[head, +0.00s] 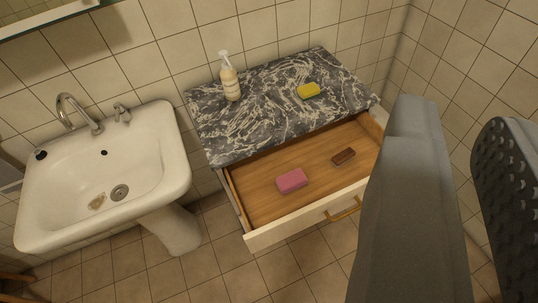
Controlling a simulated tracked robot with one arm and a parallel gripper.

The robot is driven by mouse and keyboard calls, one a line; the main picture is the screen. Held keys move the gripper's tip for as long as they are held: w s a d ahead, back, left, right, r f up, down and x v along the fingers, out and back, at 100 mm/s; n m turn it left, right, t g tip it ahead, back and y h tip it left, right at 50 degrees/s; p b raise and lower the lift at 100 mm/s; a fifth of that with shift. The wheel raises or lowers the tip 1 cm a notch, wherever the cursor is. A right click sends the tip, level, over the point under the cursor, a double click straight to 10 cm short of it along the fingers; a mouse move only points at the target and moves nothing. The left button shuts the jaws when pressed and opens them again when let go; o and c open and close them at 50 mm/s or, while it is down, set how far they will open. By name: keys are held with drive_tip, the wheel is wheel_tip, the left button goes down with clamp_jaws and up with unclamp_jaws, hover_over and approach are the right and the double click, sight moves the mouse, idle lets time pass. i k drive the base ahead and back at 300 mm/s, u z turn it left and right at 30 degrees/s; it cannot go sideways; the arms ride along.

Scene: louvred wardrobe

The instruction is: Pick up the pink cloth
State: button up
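The pink cloth (292,181) shows as a small folded pink block. It lies flat on the wooden floor of the open drawer (252,201), toward the left front. My gripper (456,122) is large and close to the camera at the right. Its two fingers are apart, with floor and wall tiles showing between them and nothing held. The gripper is to the right of the pink cloth in the picture and does not touch it. The grey finger hides the right end of the drawer.
A brown block (343,156) lies in the drawer, right of the cloth. The marble top (265,112) above holds a soap bottle (230,78) and a yellow sponge (309,90). A white sink (170,160) stands left. The drawer front has a brass handle (343,211).

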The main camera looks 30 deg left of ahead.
sight(290, 180)
drive_tip(key=u, duration=1.3)
drive_tip(key=k, duration=1.2)
drive_tip(key=z, duration=0.8)
drive_tip(key=i, duration=1.3)
drive_tip(key=z, duration=0.3)
drive_tip(key=i, duration=0.7)
drive_tip(key=u, duration=0.15)
